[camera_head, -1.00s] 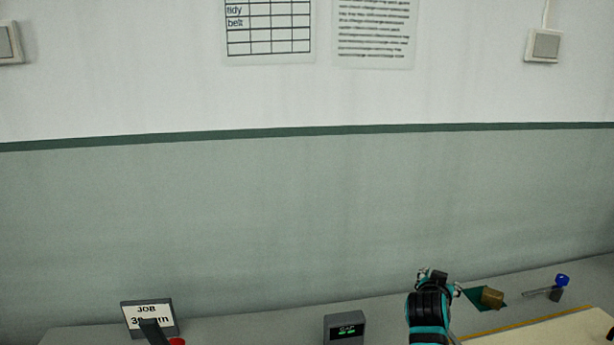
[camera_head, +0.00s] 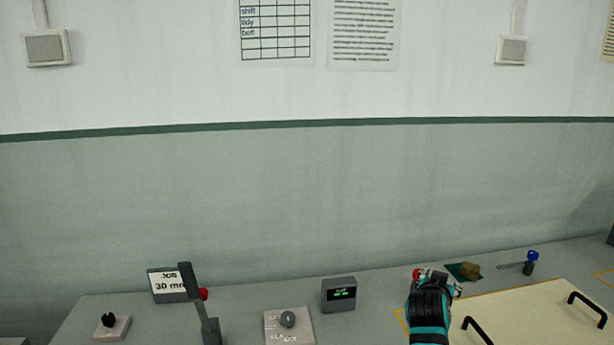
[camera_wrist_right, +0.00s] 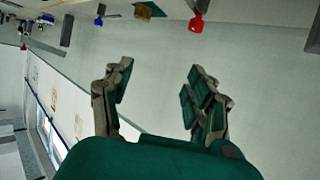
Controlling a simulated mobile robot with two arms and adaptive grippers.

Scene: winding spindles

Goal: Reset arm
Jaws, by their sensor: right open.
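A dark grey upright arm (camera_head: 203,305) stands on the bench at the lower left of the head view. A red knob (camera_head: 203,294) shows just behind it. My right gripper (camera_head: 435,276) is at the lower right of the head view, well to the right of that arm. Its black and teal wrist covers part of the bench. In the right wrist view its two fingers (camera_wrist_right: 160,88) are apart with nothing between them. A small red thing (camera_head: 417,274) shows beside the gripper in the head view; I cannot tell whether they touch. My left gripper is not in view.
A job sign (camera_head: 168,285), a black-knobbed box (camera_head: 112,326), a grey-knobbed plate (camera_head: 289,327) and a lit display (camera_head: 339,294) stand on the bench. A brown block (camera_head: 470,270) and blue-topped item (camera_head: 531,262) lie right. A cream board (camera_head: 540,315) has black handles.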

